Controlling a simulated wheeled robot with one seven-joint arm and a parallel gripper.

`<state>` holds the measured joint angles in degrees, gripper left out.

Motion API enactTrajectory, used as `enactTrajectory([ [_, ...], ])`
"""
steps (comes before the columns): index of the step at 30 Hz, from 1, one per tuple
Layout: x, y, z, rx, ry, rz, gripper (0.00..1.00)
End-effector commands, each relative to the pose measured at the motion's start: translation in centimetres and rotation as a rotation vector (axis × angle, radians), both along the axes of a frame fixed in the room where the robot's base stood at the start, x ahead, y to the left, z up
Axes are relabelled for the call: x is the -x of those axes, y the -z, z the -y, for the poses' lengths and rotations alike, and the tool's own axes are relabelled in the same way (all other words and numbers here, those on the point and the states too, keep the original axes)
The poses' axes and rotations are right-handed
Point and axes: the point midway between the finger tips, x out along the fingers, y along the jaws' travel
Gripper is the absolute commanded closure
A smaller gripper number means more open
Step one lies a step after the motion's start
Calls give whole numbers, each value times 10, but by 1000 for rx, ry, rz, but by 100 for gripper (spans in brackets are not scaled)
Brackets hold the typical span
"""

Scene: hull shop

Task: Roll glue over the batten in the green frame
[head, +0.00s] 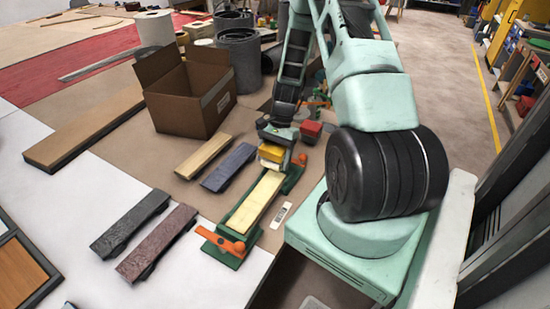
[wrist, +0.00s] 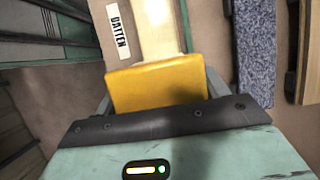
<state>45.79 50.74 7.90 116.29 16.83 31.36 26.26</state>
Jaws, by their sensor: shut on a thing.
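The green frame (head: 238,222) lies on the bench with a pale cream batten (head: 258,198) in it. An orange clamp (head: 222,241) sits at its near end. My gripper (head: 275,148) is shut on a yellow tool (head: 271,154) at the far end of the batten. In the wrist view the yellow tool (wrist: 157,85) fills the space between the fingers and covers part of the batten (wrist: 150,28). Its underside is hidden, so I cannot tell whether it touches the batten.
Pale (head: 203,157) and blue-grey (head: 229,167) strips lie left of the frame, with dark grey (head: 130,222) and maroon (head: 157,242) strips nearer. An open cardboard box (head: 190,98) stands behind them. A red block (head: 311,128) is near my gripper. The bench's near left is mostly clear.

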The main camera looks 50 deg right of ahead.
Motion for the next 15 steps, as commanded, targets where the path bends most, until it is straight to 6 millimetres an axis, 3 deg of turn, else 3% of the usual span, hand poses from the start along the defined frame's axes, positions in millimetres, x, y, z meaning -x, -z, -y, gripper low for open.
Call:
enactTrajectory([
  [6,-3,-18,-1,1,-2,1,74],
  [15,-4,-22,-1,1,-4,1,74],
])
